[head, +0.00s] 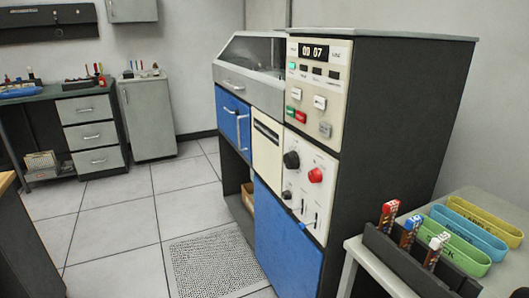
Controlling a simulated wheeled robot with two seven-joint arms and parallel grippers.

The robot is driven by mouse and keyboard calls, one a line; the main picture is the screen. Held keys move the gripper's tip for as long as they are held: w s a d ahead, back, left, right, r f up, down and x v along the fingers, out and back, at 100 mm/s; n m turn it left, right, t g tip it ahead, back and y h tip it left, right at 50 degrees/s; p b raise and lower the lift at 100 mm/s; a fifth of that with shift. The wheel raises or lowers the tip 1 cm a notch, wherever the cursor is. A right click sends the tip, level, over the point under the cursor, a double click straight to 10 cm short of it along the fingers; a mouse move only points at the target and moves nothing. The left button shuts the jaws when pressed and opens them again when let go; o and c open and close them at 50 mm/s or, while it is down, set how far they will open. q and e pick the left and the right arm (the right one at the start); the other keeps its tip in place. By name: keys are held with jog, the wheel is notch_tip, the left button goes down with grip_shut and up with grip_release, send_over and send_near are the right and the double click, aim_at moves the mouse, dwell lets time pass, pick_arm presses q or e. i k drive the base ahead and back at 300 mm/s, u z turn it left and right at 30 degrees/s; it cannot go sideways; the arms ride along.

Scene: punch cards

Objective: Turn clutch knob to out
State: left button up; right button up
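A tall machine with a dark side (395,130) stands in the middle of the head view. Its lower white control panel (306,190) carries a large black knob (291,160), a red knob (315,175) and a small black knob (286,195). Small slots or levers sit low on the same panel. The labels are too small to read, so I cannot tell which knob is the clutch knob or how it is set. Neither of my grippers is in view.
An upper panel (318,85) has a display reading "09 07" and several buttons. At the right, a table (352,246) holds a dark rack (385,250) and green, blue and yellow trays (486,218). Tiled floor (130,215) is clear left of the machine.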

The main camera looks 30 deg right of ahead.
aim_at(315, 175)
jog(key=i, duration=2.8)
jog(key=z, duration=3.35)
